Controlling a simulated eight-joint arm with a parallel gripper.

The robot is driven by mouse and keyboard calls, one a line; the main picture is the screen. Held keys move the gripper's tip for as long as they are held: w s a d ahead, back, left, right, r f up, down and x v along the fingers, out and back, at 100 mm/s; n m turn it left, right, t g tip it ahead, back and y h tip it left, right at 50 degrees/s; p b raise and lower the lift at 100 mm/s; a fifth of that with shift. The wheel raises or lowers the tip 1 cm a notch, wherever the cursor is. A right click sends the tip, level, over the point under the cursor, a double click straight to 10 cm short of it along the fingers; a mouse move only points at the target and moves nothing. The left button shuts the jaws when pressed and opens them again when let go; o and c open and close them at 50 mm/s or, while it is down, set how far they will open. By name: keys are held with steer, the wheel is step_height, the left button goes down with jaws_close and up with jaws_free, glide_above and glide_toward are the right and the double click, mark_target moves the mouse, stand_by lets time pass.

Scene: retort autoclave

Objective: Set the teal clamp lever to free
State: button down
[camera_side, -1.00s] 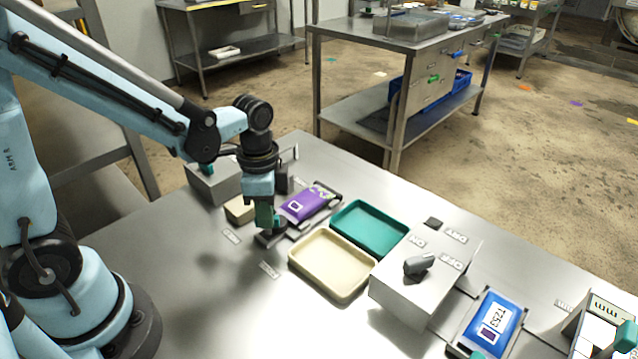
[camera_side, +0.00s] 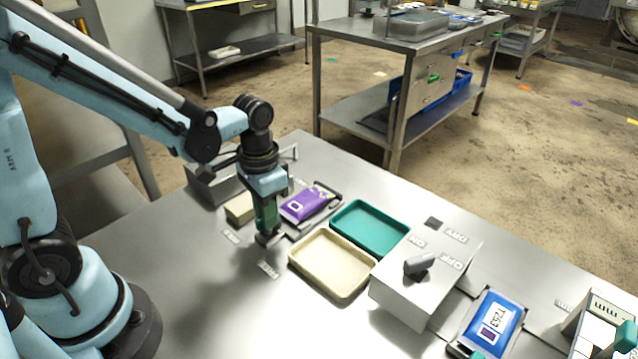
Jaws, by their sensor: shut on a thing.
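My gripper (camera_side: 267,232) is low over the steel table, at the near left end of the clamp that holds the purple pouch (camera_side: 310,203). It is shut on the teal clamp lever (camera_side: 266,211), which stands roughly upright and is partly covered by the fingers. A dark clamp base shows at the fingertips. Two small white labels lie on the table beside it, a left one (camera_side: 231,236) and a nearer one (camera_side: 269,270). Their words are too small to read.
A cream tray (camera_side: 332,286) and a teal tray (camera_side: 343,213) lie just right of my gripper. A grey switch box (camera_side: 398,295) with a dark knob stands beyond them, then a blue pouch (camera_side: 492,318). A beige block (camera_side: 239,208) is close on the left. The near left table is clear.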

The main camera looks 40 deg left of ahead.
steer(key=n, duration=0.5)
steer(key=shift+n, duration=0.3)
steer(key=n, duration=0.5)
steer(key=shift+n, duration=0.3)
steer(key=c, duration=1.1)
jaws_free()
steer(key=shift+r, duration=0.1)
step_height(320, 180, up, 12)
